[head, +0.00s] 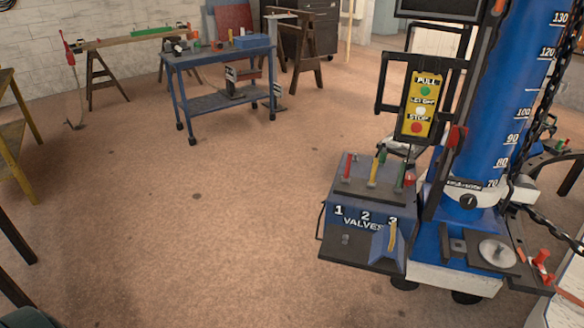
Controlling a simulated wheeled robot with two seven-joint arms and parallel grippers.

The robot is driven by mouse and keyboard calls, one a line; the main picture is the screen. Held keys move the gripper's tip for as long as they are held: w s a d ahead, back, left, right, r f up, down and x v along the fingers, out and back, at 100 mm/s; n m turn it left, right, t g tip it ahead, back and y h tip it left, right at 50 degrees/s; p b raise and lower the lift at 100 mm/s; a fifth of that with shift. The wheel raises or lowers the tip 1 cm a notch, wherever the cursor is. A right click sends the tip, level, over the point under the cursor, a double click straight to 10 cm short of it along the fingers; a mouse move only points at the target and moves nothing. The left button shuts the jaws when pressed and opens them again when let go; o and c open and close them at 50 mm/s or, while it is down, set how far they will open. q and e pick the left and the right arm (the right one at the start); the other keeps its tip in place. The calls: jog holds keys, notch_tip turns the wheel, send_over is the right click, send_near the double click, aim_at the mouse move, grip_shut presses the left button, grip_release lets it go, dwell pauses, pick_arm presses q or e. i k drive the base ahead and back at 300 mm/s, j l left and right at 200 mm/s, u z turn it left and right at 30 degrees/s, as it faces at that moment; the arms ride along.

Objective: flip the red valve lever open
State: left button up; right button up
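The red valve lever (347,166) stands up at the left of a row of levers on top of the blue valve box (350,243), behind the painted number 1. A yellow lever (373,173) and a green lever (400,176) stand to its right. A small red part shows just right of the green lever. I cannot tell from this view whether the red lever is in its open or closed position. Neither of my grippers is in view, and nothing touches the levers.
A blue frame column (512,85) with a black chain rises right of the valve box. A yellow button panel (421,104) hangs above and behind the levers. A blue cart (220,100) with tools stands far back. The floor left of the box is clear.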

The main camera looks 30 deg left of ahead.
aim_at(346, 180)
jog(key=u, duration=0.5)
jog(key=i+j+z, duration=0.1)
jog(key=i+j, duration=0.25)
jog(key=j, duration=0.15)
jog(key=i+j+z, duration=0.15)
jog(key=i+j, duration=0.15)
jog(key=j, duration=0.2)
jog(key=i+j+z, duration=0.1)
jog(key=i+j, duration=0.2)
jog(key=j, duration=0.25)
jog(key=i+j+z, duration=0.1)
jog(key=i+j, duration=0.15)
jog(key=j, duration=0.3)
jog(key=i+j+z, duration=0.15)
jog(key=j, duration=0.4)
jog(key=i+j+z, duration=0.1)
jog(key=i+j, duration=0.2)
jog(key=j, duration=0.35)
jog(key=i+j+z, duration=0.1)
jog(key=j, duration=0.5)
jog(key=i+j+z, duration=0.15)
jog(key=j, duration=0.5)
jog(key=i, duration=0.1)
